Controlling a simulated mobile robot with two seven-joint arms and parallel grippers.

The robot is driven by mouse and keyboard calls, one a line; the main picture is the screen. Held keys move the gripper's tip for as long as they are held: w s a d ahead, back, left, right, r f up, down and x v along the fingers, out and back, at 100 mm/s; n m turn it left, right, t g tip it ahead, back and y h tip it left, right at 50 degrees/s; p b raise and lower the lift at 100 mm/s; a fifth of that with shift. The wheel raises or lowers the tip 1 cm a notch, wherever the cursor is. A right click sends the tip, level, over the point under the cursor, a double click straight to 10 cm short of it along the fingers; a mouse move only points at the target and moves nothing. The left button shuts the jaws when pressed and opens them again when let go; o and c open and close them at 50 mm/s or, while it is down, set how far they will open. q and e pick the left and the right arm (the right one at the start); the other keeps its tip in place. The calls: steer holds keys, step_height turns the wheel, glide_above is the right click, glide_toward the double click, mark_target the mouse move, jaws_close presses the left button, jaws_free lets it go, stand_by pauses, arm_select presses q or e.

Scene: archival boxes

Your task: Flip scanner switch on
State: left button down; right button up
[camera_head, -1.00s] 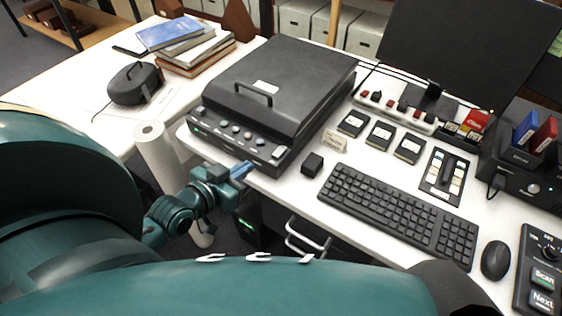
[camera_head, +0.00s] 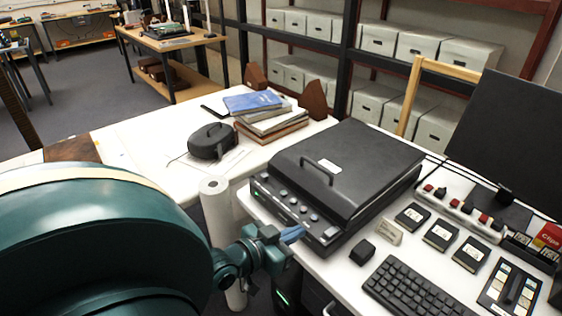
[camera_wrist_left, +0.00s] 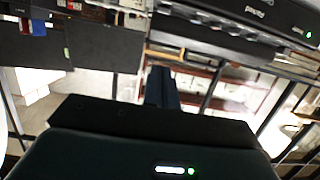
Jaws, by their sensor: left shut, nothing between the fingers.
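The scanner (camera_head: 345,165) is a black flatbed with a handled lid on the white desk. Its front panel (camera_head: 290,208) carries several round knobs and a green light at the left end. A small pale part, possibly the switch (camera_head: 330,232), is at the panel's right end; its position cannot be read. My left gripper (camera_head: 292,234) is shut and empty, with blue fingertips just in front of the panel's lower edge; contact cannot be told. In the left wrist view the dark fingers (camera_wrist_left: 161,88) are together, and a dark panel with a green light (camera_wrist_left: 309,34) shows top right. My right gripper is not visible.
A paper roll (camera_head: 215,205) stands left of my gripper. A small black block (camera_head: 362,252), a keyboard (camera_head: 420,290) and several black cards lie right of the scanner. Stacked books (camera_head: 265,112) and a black case (camera_head: 212,141) are on the left table.

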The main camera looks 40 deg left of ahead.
arm_select(q)
steer(key=s+r+p, duration=0.3)
steer(key=s+r, duration=0.4)
steer(key=s, duration=0.1)
steer(key=shift+s+a+r, duration=0.25)
steer(key=shift+s+a, duration=0.1)
steer(key=shift+s, duration=0.05)
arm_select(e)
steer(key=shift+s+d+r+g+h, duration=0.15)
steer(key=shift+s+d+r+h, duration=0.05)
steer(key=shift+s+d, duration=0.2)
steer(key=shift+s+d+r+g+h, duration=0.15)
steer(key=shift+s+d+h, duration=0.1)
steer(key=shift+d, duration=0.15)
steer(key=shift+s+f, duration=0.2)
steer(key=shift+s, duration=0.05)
arm_select(q)
steer(key=shift+f, duration=0.1)
steer(key=d+f+m+g+h, duration=0.1)
steer(key=d+f+g, duration=0.4)
steer(key=d+f, duration=1.2)
steer(key=shift+s+d+f+m+h, duration=0.3)
steer(key=shift+s+d+f+m, duration=0.1)
steer(key=shift+f, duration=0.15)
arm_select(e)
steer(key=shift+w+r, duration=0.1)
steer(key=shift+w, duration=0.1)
